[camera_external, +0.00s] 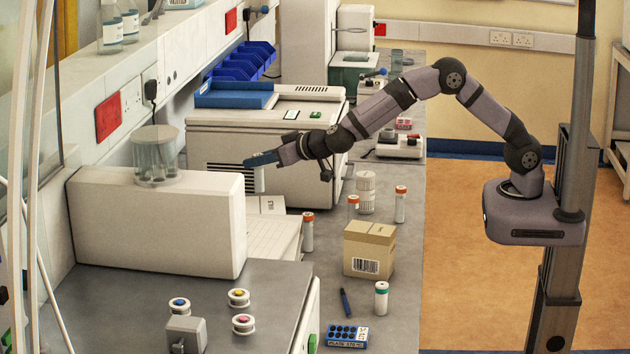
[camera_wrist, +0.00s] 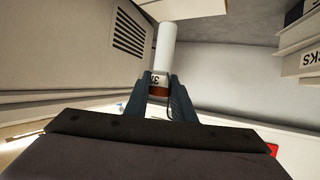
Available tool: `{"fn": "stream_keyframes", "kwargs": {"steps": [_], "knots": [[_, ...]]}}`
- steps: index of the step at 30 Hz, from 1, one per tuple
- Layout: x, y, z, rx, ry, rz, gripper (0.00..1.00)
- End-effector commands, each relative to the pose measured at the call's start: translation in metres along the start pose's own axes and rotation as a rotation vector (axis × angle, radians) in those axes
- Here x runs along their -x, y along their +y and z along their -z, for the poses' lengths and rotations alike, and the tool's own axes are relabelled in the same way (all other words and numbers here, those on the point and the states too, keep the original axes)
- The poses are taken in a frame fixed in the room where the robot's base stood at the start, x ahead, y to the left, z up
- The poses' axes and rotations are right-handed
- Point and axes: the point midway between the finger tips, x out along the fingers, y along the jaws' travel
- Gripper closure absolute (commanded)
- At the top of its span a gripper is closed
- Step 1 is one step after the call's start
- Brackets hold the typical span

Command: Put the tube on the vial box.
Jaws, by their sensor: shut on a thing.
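My gripper (camera_external: 263,160) is shut on a white tube (camera_external: 260,179), high above the bench, in front of the large white instrument. In the wrist view the tube (camera_wrist: 166,45) stands out beyond the fingers (camera_wrist: 159,90). Its printed label and brown-orange cap end are between them. A brown cardboard box (camera_external: 368,250) with a barcode label stands on the bench, below and to the right of my gripper. No readable lettering marks it as the vial box. A small white box or binder (camera_external: 268,204) with unclear lettering is below the tube.
Orange-capped tubes (camera_external: 308,232) (camera_external: 400,204) stand around the cardboard box. A teal-capped tube (camera_external: 381,298), a dark pen (camera_external: 345,302) and a blue well block (camera_external: 343,335) are in front. The white instrument (camera_external: 265,140) and a tall white block (camera_external: 155,222) flank my gripper.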

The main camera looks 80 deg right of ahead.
Motion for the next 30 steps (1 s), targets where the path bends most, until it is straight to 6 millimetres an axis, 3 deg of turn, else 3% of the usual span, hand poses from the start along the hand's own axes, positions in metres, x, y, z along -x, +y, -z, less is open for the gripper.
{"fn": "stream_keyframes", "kwargs": {"steps": [4, 13, 27, 28, 30], "knots": [[-0.002, 0.0, -0.004, 0.001, -0.001, -0.001, 0.99], [-0.013, 0.0, -0.033, 0.001, -0.001, -0.001, 0.99], [-0.015, 0.0, -0.038, 0.0, 0.0, 0.0, 0.99], [-0.015, 0.0, -0.038, -0.001, 0.0, 0.0, 0.73], [-0.015, 0.0, -0.037, -0.001, 0.0, 0.0, 0.59]]}}
